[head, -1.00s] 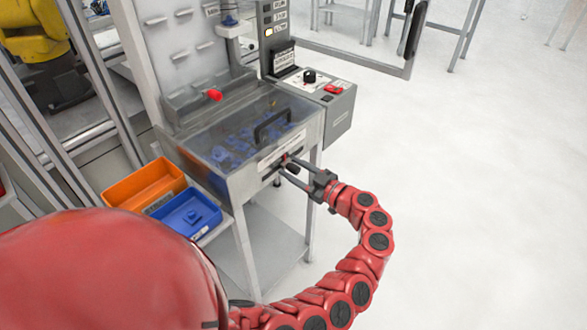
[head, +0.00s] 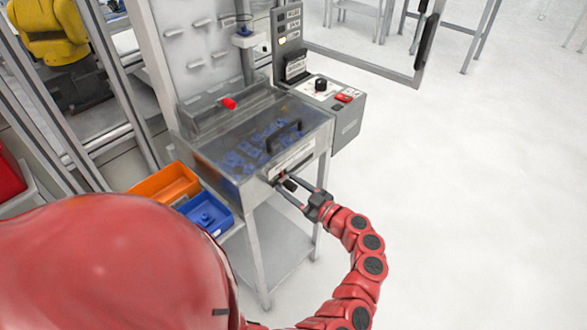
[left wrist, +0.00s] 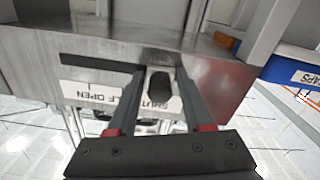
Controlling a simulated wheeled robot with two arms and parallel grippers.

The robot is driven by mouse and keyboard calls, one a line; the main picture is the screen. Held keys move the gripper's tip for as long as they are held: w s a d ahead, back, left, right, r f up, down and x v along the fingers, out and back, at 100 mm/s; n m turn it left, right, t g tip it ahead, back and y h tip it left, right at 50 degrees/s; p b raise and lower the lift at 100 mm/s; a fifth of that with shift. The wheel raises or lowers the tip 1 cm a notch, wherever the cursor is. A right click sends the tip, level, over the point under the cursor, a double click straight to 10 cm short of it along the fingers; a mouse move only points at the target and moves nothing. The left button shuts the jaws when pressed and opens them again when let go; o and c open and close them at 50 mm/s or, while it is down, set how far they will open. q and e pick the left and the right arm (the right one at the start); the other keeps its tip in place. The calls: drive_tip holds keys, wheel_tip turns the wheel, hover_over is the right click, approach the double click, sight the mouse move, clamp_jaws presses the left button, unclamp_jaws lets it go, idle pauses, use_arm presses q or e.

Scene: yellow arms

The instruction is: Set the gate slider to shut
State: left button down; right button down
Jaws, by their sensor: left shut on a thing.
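The gate slider is a black knob (left wrist: 159,86) in a dark slot on the metal front of the bench box. A white label (left wrist: 85,95) beside the slot reads SHUT, HALF, OPEN, upside down in the left wrist view. The knob stands by the SHUT word; the empty slot stretches away toward OPEN. My left gripper (head: 281,183) is at the box front with its fingers either side of the knob, shut on it; the fingers also show in the left wrist view (left wrist: 161,80). One finger hides the slot's end past SHUT. My right gripper is out of view.
The box has a clear lid with a black handle (head: 284,138) and blue parts inside. An orange bin (head: 165,184) and a blue bin (head: 206,213) sit at its left. A control box (head: 335,105) is at its right. The floor to the right is clear.

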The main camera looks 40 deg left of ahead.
use_arm(q)
drive_tip(key=shift+s+f, duration=0.1)
drive_tip(key=shift+s, duration=0.05)
drive_tip(key=c, duration=0.7)
unclamp_jaws()
drive_tip(key=shift+o, duration=0.4)
drive_tip(key=shift+s, duration=0.15)
drive_tip(key=s+d+b, duration=0.1)
drive_tip(key=d+b, duration=0.1)
drive_tip(key=d, duration=1.5)
drive_tip(key=shift+d+b, duration=0.2)
drive_tip(key=shift+b, duration=0.2)
drive_tip(key=shift+s+a, duration=0.1)
drive_tip(key=shift+s, duration=0.05)
